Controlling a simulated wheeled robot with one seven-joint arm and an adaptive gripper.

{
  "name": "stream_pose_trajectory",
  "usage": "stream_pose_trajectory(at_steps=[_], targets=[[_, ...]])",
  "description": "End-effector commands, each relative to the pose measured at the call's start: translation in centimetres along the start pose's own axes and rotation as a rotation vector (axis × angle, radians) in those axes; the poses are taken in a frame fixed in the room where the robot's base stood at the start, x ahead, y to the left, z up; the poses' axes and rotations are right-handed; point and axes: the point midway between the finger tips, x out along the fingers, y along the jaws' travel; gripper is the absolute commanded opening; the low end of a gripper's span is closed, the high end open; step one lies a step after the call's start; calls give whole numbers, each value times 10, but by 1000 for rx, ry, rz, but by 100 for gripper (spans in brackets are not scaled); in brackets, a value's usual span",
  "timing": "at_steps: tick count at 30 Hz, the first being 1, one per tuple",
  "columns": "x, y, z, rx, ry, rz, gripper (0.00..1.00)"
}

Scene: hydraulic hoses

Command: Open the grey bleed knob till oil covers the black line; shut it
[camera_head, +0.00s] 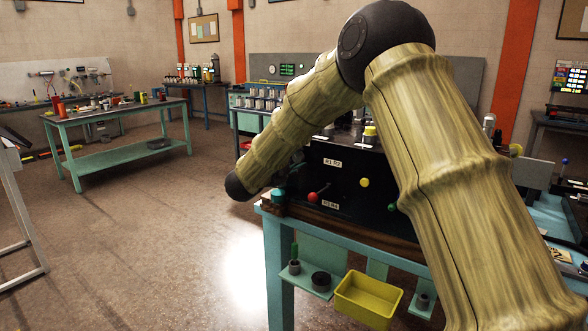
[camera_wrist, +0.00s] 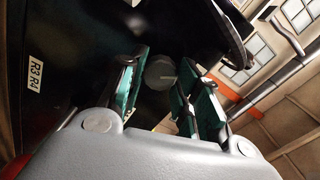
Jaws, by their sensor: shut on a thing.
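In the wrist view, a round grey knob (camera_wrist: 160,72) sits against a dark surface between the teal fingers of my gripper (camera_wrist: 160,85). My gripper is shut on the knob. The fingers partly hide what is around it. In the head view, a black box (camera_head: 345,172) with R1 R2 and R3 R4 labels stands on the bench. My forearm reaches down to the box's left side. The grey knob cannot be made out there. The oil and the black line cannot be made out in either view.
The box carries a red knob (camera_head: 312,197), a yellow knob (camera_head: 365,182) and a lever. A yellow bin (camera_head: 367,300) hangs below the bench (camera_head: 277,262). Another teal bench (camera_head: 120,158) stands at the back left. The floor between them is clear.

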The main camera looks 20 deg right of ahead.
Motion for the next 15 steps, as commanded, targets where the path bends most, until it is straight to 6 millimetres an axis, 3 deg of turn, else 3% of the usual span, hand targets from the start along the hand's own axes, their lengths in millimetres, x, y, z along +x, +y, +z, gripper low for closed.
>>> stream_pose_trajectory(at_steps=[15], targets=[[0,2,0,46,0,3,9]])
